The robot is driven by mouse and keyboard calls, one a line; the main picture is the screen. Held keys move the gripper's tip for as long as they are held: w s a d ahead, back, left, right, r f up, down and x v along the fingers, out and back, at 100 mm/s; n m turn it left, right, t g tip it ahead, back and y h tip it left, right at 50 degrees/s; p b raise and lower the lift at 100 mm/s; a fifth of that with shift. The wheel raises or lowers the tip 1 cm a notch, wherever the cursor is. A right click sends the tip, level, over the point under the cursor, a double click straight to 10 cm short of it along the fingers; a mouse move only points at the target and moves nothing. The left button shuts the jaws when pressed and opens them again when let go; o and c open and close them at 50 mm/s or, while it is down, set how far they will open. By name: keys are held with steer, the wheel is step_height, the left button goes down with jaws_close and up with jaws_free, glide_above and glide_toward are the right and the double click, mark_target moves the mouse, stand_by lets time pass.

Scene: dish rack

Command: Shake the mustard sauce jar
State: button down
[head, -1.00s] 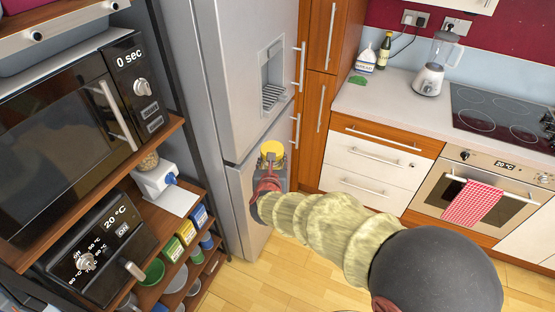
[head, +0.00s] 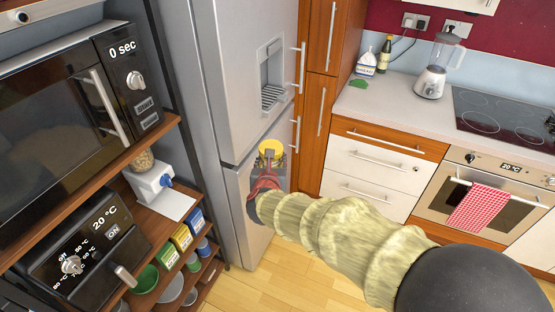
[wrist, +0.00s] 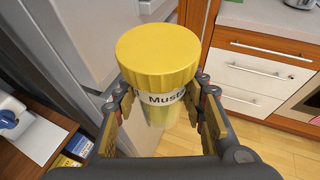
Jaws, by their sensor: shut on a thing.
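The mustard sauce jar (wrist: 158,62) has a yellow lid and a white label reading "Musta". In the wrist view it stands roughly upright between the fingers of my gripper (wrist: 160,112), which is shut on it. In the head view the jar's yellow lid (head: 271,148) shows at the end of my arm, in front of the grey fridge. My gripper (head: 268,165) holds it in the air above the wooden floor. Most of the jar's body is hidden by my gripper in the head view.
The grey fridge (head: 236,90) is close behind the jar. A shelf unit with a microwave (head: 65,110) stands on the left. A counter (head: 400,105) with a blender (head: 438,70) and an oven (head: 490,190) are on the right. The floor (head: 285,255) below is clear.

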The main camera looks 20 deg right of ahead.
steer(key=d+b, duration=0.5)
steer(key=d, duration=0.1)
steer(key=a, duration=0.6)
steer(key=shift+r, duration=0.1)
steer(key=d+b, duration=0.4)
steer(key=d, duration=0.2)
steer(key=a+p, duration=0.1)
steer(key=a, duration=0.5)
steer(key=shift+d+b, duration=0.65)
steer(key=shift+d, duration=0.85)
